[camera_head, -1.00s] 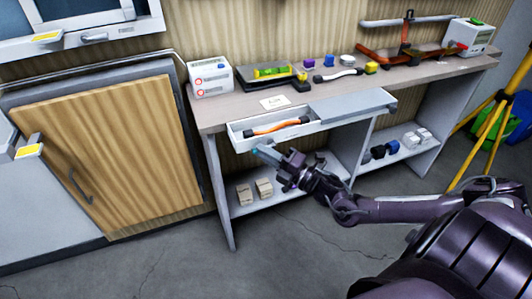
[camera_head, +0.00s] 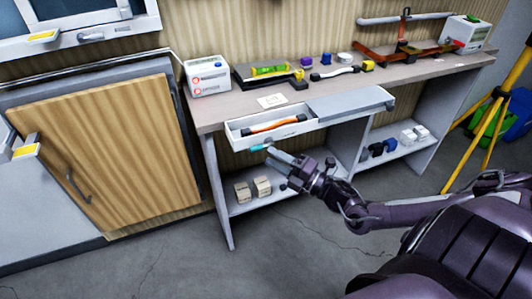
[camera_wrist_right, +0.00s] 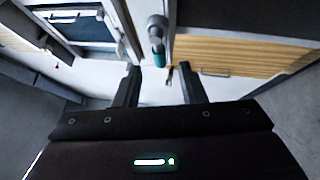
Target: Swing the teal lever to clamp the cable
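The teal lever (camera_head: 257,148) sticks out from the front of the open drawer, just below its left part. In the right wrist view its teal grip (camera_wrist_right: 159,56) shows ahead, roughly centred between the fingers. My right gripper (camera_head: 276,156) is just right of the lever in the head view. In the right wrist view the gripper (camera_wrist_right: 160,78) has its fingers spread and nothing between them. An orange piece with dark ends (camera_head: 275,126), possibly the cable, lies in the drawer (camera_head: 236,137). My left gripper is not in view.
The workbench (camera_head: 222,108) carries a white box device (camera_head: 208,76), a dark tray (camera_head: 262,80) and a red-brown frame (camera_head: 405,55). Small boxes (camera_head: 262,186) sit on the lower shelf. A yellow tripod (camera_head: 480,130) stands right. Floor in front is open.

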